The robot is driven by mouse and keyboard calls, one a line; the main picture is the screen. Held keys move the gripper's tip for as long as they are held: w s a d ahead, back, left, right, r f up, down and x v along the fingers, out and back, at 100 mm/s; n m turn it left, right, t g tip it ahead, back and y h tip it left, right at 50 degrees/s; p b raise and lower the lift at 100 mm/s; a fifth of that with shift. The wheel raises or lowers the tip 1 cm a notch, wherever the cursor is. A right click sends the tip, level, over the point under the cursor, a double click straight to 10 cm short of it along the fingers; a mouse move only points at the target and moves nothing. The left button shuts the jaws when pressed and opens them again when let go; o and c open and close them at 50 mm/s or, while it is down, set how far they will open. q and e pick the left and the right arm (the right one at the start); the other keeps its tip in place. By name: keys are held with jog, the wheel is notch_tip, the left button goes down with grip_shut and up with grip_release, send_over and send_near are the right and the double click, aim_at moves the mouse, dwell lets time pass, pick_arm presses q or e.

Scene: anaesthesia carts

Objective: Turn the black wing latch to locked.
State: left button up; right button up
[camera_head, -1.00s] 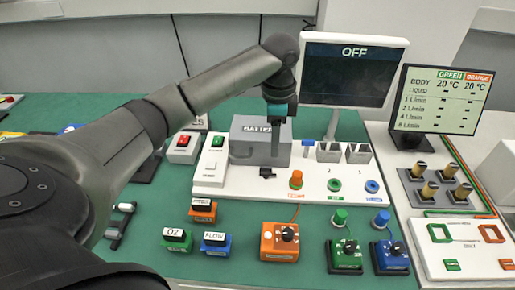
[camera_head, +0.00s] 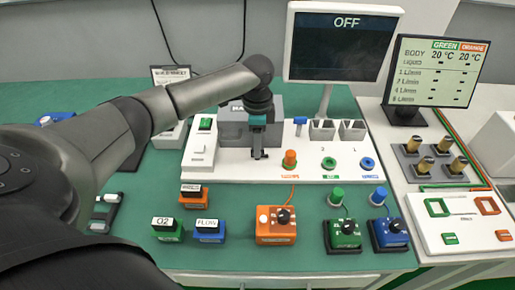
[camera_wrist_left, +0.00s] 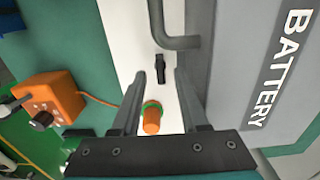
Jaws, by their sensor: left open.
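The black wing latch (camera_wrist_left: 160,68) is a small dark piece on the white panel (camera_wrist_left: 123,25), beside the grey BATTERY box (camera_wrist_left: 235,60). In the left wrist view its long side runs nearly up and down the picture. My left gripper (camera_wrist_left: 160,75) is open, with one finger to each side of the latch and visible gaps between. In the head view my left gripper (camera_head: 258,154) points down at the front of the battery box (camera_head: 234,128), and I cannot separate the latch from the fingertips there. My right gripper is not in view.
An orange knob (camera_head: 290,158) stands just right of the gripper, with a green ring (camera_head: 328,163) and a blue one (camera_head: 367,164) farther right. A switch block with a green button (camera_head: 205,124) is left. An orange dial box (camera_head: 276,225) stands in front.

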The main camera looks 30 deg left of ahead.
pick_arm(q)
jog(key=shift+f, duration=0.85)
jog(key=shift+c, duration=0.3)
grip_shut()
